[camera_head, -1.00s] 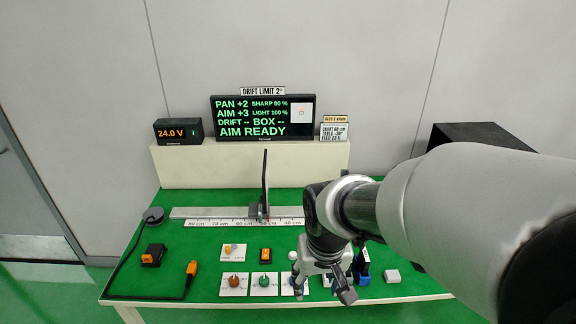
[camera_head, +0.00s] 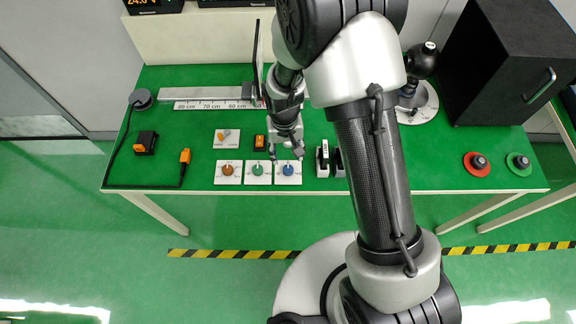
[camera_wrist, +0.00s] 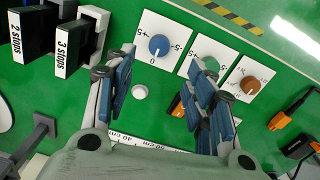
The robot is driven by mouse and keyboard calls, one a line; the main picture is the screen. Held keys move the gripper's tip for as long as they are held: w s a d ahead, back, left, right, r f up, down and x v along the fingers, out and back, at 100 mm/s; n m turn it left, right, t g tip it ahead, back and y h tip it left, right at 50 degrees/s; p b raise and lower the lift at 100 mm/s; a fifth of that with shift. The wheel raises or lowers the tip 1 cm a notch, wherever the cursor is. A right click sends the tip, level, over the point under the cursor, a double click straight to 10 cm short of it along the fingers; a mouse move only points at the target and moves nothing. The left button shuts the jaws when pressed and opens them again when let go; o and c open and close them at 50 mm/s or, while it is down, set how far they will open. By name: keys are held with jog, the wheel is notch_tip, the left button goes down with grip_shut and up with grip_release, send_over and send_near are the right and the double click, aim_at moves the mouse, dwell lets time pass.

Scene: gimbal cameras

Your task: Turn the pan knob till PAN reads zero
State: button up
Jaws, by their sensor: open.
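Three knobs on white plates stand in a row near the table's front edge: an orange-brown knob (camera_head: 227,170), a green knob (camera_head: 258,169) and a blue knob (camera_head: 288,170). I cannot read which one is for pan. In the wrist view the blue knob (camera_wrist: 159,45) has a -5, 0, +5 scale; the green knob (camera_wrist: 209,64) is partly hidden by a finger and the brown knob (camera_wrist: 250,86) is clear. My gripper (camera_head: 286,153) is open and empty, just behind the blue and green knobs. The display (camera_head: 235,3) is cut off, so PAN is unreadable.
Filter holders marked 2 stops (camera_wrist: 30,38) and 3 stops (camera_wrist: 75,48) stand close beside the blue knob's plate. A white button (camera_wrist: 139,92) lies between my fingers. An orange-topped switch (camera_head: 259,142) is behind the green knob. A ruler rail (camera_head: 205,98) runs behind.

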aim_at(288, 169)
jog(key=f+b, duration=0.1)
jog(key=f, duration=0.4)
jog(key=f+b, duration=0.1)
jog(key=f, duration=0.4)
jog(key=shift+w+d+f, duration=0.1)
jog(key=shift+d+f, duration=0.1)
jog(key=shift+f, duration=0.2)
jog(key=shift+c, duration=0.5)
jog(key=c, duration=1)
jog(key=n, duration=0.4)
jog(key=shift+n, duration=0.3)
jog(key=shift+n+p, duration=0.55)
jog(key=shift+n, duration=1.25)
